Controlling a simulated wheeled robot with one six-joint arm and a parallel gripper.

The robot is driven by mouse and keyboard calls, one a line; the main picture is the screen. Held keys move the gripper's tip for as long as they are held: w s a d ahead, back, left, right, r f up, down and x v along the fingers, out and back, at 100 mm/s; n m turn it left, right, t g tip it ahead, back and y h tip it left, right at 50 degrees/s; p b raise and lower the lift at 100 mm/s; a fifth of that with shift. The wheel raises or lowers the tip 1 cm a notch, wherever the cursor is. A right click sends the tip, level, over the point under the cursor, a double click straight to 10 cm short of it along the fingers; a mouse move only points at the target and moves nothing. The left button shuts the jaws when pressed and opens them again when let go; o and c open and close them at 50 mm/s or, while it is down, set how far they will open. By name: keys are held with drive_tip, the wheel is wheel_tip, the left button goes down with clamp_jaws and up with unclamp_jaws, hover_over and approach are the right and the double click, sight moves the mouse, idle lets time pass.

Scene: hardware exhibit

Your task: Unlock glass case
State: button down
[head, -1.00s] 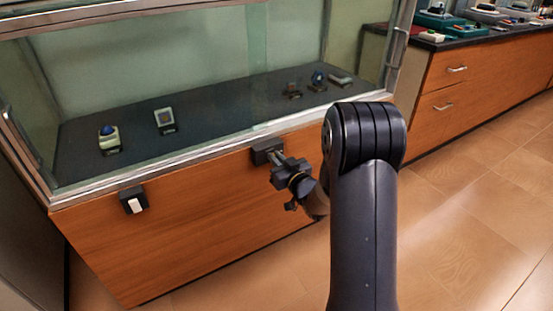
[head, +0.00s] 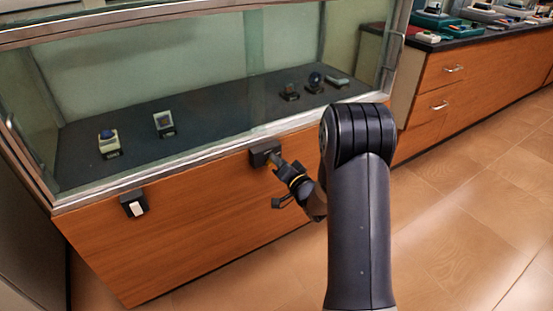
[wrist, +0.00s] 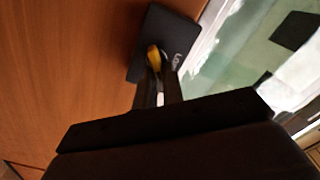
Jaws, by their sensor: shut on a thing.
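The glass case (head: 200,160) stands on a wooden base, with its glass front closed. A small black lock box (head: 264,151) sits on the wood just below the metal sill; in the wrist view the box (wrist: 178,40) carries pale lettering. My gripper (head: 280,165) is at this box, rolled over. In the wrist view my gripper (wrist: 160,78) is shut on a small yellow-topped thing (wrist: 153,54), seemingly a key, which lies against the face of the box. Whether its tip is inside the box is hidden.
A second black box with a white plate (head: 133,203) is on the wood at left. Several small exhibits stand inside the case. A wooden drawer counter (head: 460,90) runs along the right. The tiled floor (head: 450,220) is free.

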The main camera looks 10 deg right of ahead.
drive_tip(key=shift+d+f+m+p, duration=0.15)
drive_tip(key=shift+m+p, duration=0.2)
drive_tip(key=shift+m, duration=0.9)
drive_tip(key=shift+a+f+m+p, duration=0.15)
drive_tip(key=shift+m+p, duration=0.25)
drive_tip(key=shift+m, duration=0.9)
drive_tip(key=shift+d+f+m+p, duration=0.2)
drive_tip(key=shift+m+p, duration=0.15)
drive_tip(key=shift+m, duration=0.9)
drive_tip(key=c, duration=1.5)
unclamp_jaws()
drive_tip(key=p+v, duration=0.2)
drive_tip(key=v, duration=0.8)
drive_tip(key=shift+s, duration=0.4)
